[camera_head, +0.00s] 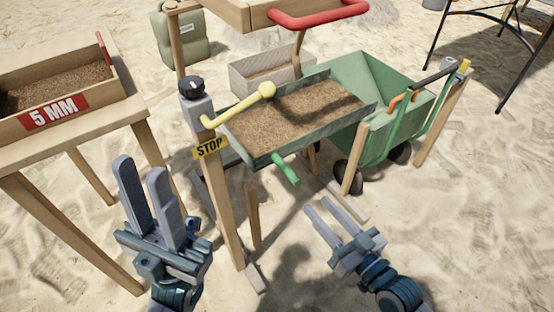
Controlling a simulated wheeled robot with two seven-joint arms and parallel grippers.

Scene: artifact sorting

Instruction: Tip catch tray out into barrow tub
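The catch tray (262,150) is a shallow grey-green tray filled with brown sand (290,115). It sits in the wooden stand in the middle, with a green handle (286,169) sticking out of its near side. The green barrow tub (394,130) stands just right of and behind the tray, and the tray's right end overlaps it in the picture. My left gripper (140,166) is empty, its fingers apart, left of the STOP post. My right gripper (321,204) is empty, its fingers apart, below and right of the green handle, touching nothing.
A yellow lever (240,104) with a ball end reaches across the tray's left corner from the post with the STOP sign (210,147). A wooden table with a 5 MM sieve box (53,112) stands left. A red handle (318,14) hangs above. Wooden posts flank the tray; open sand lies in front.

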